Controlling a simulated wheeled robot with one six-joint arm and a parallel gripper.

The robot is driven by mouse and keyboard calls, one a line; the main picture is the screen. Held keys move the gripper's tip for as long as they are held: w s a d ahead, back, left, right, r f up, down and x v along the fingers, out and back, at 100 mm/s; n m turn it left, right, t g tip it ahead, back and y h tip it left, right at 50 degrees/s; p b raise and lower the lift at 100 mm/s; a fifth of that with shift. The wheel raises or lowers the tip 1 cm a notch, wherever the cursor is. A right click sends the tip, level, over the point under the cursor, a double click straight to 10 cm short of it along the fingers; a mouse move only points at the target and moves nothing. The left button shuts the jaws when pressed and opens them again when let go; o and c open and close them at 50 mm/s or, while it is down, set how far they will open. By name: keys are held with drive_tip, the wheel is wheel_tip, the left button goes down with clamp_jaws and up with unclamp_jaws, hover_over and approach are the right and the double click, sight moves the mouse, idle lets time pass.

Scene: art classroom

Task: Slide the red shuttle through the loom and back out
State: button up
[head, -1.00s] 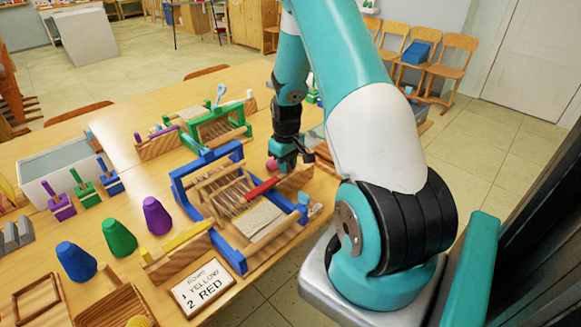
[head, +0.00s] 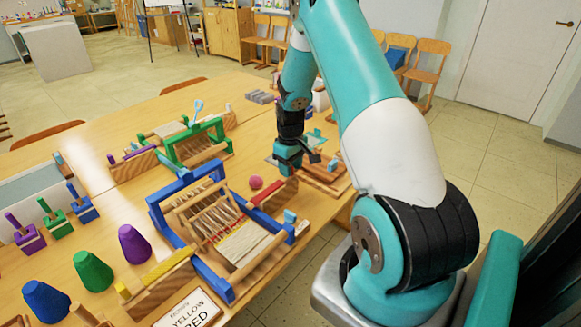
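The blue-framed loom (head: 160,222) stands on the table left of my gripper, with pale threads and a woven cream cloth at its near end. A thin red line (head: 222,236) runs across its threads. The red shuttle (head: 258,203) lies at the loom's right side, by a wooden block; whether its left end is still among the threads is unclear. My gripper (head: 287,168) is above and right of the shuttle, apart from it, and holds nothing that I can see. Its fingers are small and dark, so their opening is unclear.
A green loom (head: 196,147) stands behind the blue one. Purple, green and blue cones (head: 93,271) and a yellow shuttle on a wooden rack (head: 160,270) are at left. A written card (head: 188,312) lies in front. Wooden trays (head: 322,178) lie right of my gripper.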

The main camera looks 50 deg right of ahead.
wheel_tip(320, 180, up, 17)
drive_tip(key=shift+r+b, duration=0.2)
drive_tip(key=shift+b, duration=0.25)
drive_tip(key=shift+a, duration=0.15)
idle(0.4)
drive_tip(key=s+a+r+n+t+y, duration=0.1)
drive_tip(key=s+a+r+n, duration=0.15)
drive_tip(key=a, duration=0.85)
drive_tip(key=s+a+r+n, duration=0.1)
drive_tip(key=a+r, duration=0.3)
drive_tip(key=a, duration=0.7)
drive_tip(key=s+a+r+n+g+y, duration=0.1)
drive_tip(key=s+a+n+y, duration=0.2)
drive_tip(key=s+a, duration=1.3)
drive_tip(key=shift+s+a+r, duration=0.3)
drive_tip(key=shift+s, duration=0.85)
